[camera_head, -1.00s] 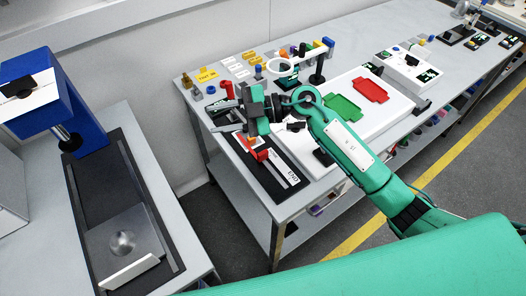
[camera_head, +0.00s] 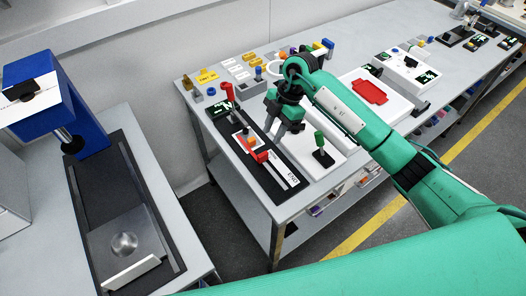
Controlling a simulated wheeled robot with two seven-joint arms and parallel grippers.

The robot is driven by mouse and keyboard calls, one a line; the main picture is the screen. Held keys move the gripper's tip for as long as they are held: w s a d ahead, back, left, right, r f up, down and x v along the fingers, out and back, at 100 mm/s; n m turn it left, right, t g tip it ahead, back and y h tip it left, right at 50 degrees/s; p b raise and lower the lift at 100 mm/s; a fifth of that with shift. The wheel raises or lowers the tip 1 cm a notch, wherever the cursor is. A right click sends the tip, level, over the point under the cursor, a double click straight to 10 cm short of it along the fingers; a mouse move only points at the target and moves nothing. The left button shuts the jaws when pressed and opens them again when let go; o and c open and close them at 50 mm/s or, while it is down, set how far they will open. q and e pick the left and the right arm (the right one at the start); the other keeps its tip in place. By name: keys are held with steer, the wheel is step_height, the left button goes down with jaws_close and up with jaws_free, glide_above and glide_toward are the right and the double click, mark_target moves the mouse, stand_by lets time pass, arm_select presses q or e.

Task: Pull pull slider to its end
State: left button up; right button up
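The pull slider is a black base (camera_head: 270,178) with a pale rail, near the front left of the long grey bench. A red block with an orange part (camera_head: 257,155) sits about midway along the rail. A white label with lettering (camera_head: 292,180) lies at the near end of the base. My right gripper (camera_head: 286,130) is right of the slider, over the white panel, with its fingers pointing down. The fingers look apart, with nothing seen between them, and clear of the red block. My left gripper is out of view.
A green-topped handle (camera_head: 319,141) stands on a black foot right of the slider. A red upright lever (camera_head: 227,90) stands beyond the rail. A red tray (camera_head: 369,92) lies behind my arm. A blue press (camera_head: 60,100) stands on the left table.

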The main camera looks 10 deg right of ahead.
mark_target(263, 154)
steer(key=p+x, duration=0.2)
steer(key=x, duration=0.7)
steer(key=shift+a+f, duration=0.15)
steer(key=shift+f, duration=0.1)
jaws_close()
